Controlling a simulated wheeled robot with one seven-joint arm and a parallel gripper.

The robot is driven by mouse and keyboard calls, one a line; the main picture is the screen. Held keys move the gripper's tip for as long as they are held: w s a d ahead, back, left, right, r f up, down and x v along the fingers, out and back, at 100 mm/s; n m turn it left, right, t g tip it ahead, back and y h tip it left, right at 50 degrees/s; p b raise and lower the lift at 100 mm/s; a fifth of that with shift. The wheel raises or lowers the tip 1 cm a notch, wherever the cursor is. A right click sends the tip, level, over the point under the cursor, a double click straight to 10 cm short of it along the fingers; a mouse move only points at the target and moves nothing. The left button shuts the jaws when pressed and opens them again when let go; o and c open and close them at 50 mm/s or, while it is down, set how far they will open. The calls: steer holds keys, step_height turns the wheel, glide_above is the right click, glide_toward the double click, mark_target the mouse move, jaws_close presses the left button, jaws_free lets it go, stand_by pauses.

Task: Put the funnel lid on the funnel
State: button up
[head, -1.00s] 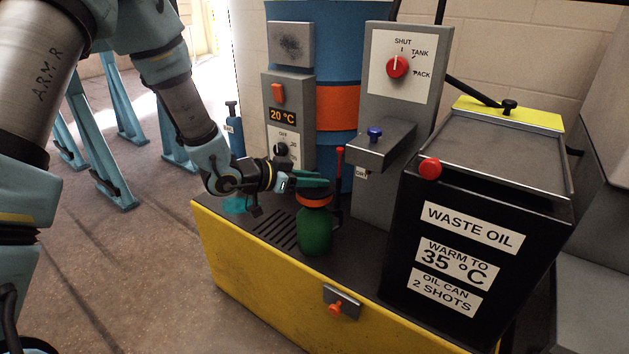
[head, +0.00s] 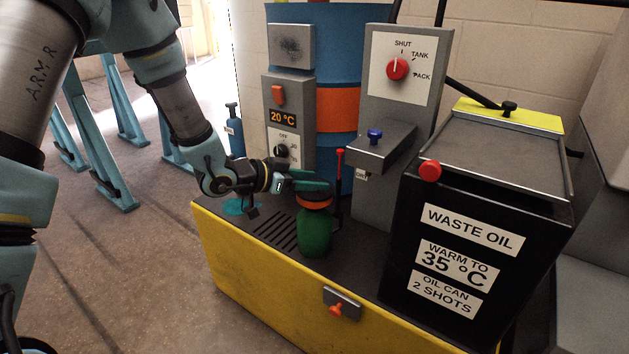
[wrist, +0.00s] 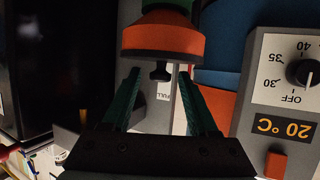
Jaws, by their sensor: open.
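A green can (head: 315,238) with an orange top (head: 316,203) stands upright on the dark bench top. In the wrist view, which is upside down, a black knob (wrist: 160,72) stands out from the orange top (wrist: 162,42). My gripper (head: 322,187) has green fingers and is just above the orange top. In the wrist view my gripper (wrist: 158,75) is open and empty, with the knob near and between its fingertips. Touch cannot be told. No part is clearly marked as the funnel or its lid; the orange top may be the lid.
A teal round thing (head: 238,207) lies on the bench's left end, partly behind my wrist. A red-topped rod (head: 339,185) stands just behind the can. Grey control panels (head: 399,125) rise behind, and a black waste oil box (head: 462,250) stands right. Slotted bench top left of the can is clear.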

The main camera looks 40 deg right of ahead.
steer(key=v, duration=1.1)
steer(key=shift+p, duration=0.45)
steer(key=w+a+n+t+y, duration=0.7)
steer(key=w+a, duration=0.7)
steer(key=a, duration=0.2)
steer(key=s+a+n+y, duration=0.1)
steer(key=a+n+y, duration=0.35)
steer(key=a, duration=0.85)
steer(key=s+a+r+n+g+y, duration=0.1)
steer(key=s+a+r+n+g, duration=0.1)
steer(key=s+a+n, duration=0.5)
steer(key=s+a+g, duration=0.1)
steer(key=s+a, duration=0.1)
steer(key=s, duration=0.1)
steer(key=shift+s+r+g+y, duration=0.15)
steer(key=shift+s+g+y, duration=0.15)
steer(key=shift+y, duration=0.05)
step_height(320, 180, up, 20)
steer(key=p, duration=1.9)
steer(key=shift+p, duration=0.35)
